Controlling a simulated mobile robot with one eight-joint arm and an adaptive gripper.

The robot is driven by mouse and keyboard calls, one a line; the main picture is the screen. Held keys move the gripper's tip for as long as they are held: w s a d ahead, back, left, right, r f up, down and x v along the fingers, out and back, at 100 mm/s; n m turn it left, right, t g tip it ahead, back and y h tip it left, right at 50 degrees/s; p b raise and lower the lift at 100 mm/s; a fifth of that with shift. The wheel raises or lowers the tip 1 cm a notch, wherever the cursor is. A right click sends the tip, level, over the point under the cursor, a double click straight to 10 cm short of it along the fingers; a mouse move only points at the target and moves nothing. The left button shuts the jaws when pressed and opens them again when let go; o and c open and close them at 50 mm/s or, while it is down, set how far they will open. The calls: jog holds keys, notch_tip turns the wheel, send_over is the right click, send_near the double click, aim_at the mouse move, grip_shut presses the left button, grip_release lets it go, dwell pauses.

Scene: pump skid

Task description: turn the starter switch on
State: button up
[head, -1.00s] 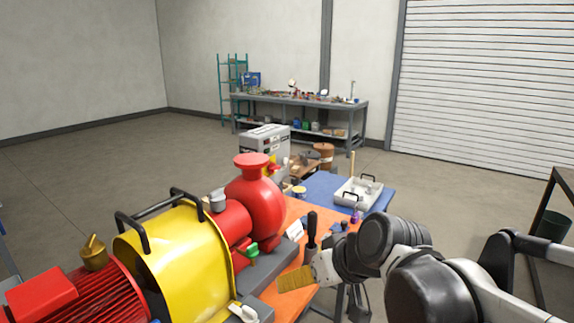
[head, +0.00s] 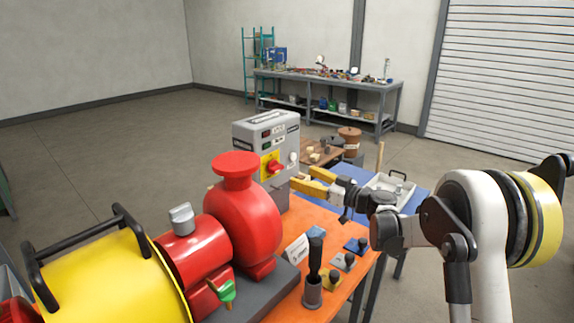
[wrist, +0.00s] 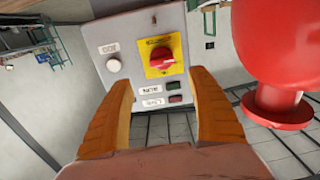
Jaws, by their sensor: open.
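The starter box (head: 266,142) is a grey cabinet standing behind the orange bench top. My gripper (head: 308,180) has yellow-orange fingers, open and empty, just right of the box. In the wrist view my gripper (wrist: 163,100) points at the panel, apart from the knob.
The red pump (head: 243,215) with its flanged top stands left of the box, close to my gripper's path. A yellow guard (head: 105,275) is at front left. Several small black-knobbed pieces and a dark upright handle (head: 314,270) stand on the orange bench (head: 300,218).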

aim_at(280, 168)
jog(key=b+x, duration=0.2)
jog(key=x, duration=0.7)
jog(key=shift+a+b, duration=0.4)
jog(key=shift+a, duration=0.05)
jog(key=shift+w+a+r, duration=0.1)
jog(key=shift+w+a, duration=0.2)
jog(key=shift+c, duration=0.4)
jog(key=c, duration=1.1)
